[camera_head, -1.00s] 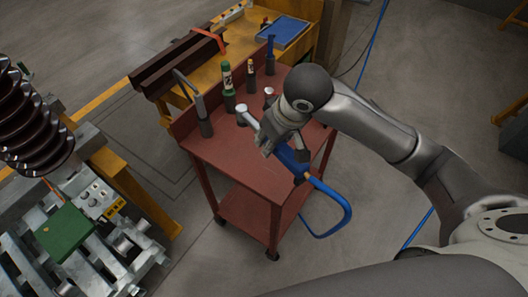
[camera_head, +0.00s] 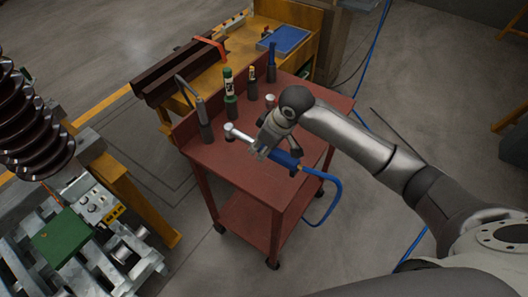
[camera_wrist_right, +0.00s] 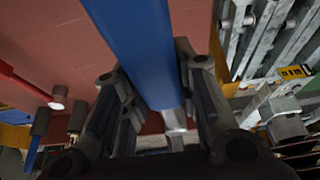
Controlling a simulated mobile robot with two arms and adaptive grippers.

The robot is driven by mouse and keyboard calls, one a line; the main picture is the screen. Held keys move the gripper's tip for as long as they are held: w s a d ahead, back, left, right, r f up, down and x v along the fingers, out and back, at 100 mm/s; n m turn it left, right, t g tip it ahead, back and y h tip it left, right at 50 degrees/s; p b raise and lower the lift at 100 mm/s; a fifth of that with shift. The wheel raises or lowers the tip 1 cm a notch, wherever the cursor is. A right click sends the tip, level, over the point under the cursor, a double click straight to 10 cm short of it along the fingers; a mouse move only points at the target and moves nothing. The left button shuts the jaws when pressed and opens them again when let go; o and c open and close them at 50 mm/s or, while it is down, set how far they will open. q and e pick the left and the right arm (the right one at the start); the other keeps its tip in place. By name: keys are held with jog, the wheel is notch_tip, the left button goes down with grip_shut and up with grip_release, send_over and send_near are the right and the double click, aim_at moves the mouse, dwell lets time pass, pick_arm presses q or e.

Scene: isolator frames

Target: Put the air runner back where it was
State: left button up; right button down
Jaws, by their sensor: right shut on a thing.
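The air runner (camera_head: 287,159) is a blue tool with a silver head (camera_head: 242,135) and a blue hose at its rear. My right gripper (camera_head: 270,142) is shut around its blue body, which also fills the middle of the right wrist view (camera_wrist_right: 140,45). The tool is over the front part of the red cart top (camera_head: 222,160), lying roughly level with its silver head pointing left. I cannot tell whether its head touches anything beneath it; a small dark holder seems to show under the head. My left gripper is not in view.
Several dark holders stand along the cart's back, with a green bottle-like tool (camera_head: 229,85), a grey-handled tool (camera_head: 196,103) and a blue tool (camera_head: 271,60). The hose (camera_head: 337,200) loops off the cart's right side. A yellow bench (camera_head: 250,55) is behind.

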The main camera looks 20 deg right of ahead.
jog(key=w+f, duration=0.1)
jog(key=w+d+f, duration=0.1)
jog(key=f, duration=0.1)
jog(key=w+f, duration=0.1)
jog(key=f, duration=0.1)
jog(key=shift+w+d, duration=0.3)
jog(key=shift+w, duration=0.1)
jog(key=shift+w+d+f, duration=0.1)
jog(key=shift+w+f, duration=0.05)
jog(key=shift+f, duration=0.2)
jog(key=shift+f+p, duration=0.6)
jog(key=shift+f, duration=0.75)
jog(key=shift+f, duration=0.1)
jog(key=c, duration=1.1)
grip_release()
jog(key=shift+f, duration=0.1)
jog(key=v, duration=1.2)
jog(key=shift+b, duration=0.3)
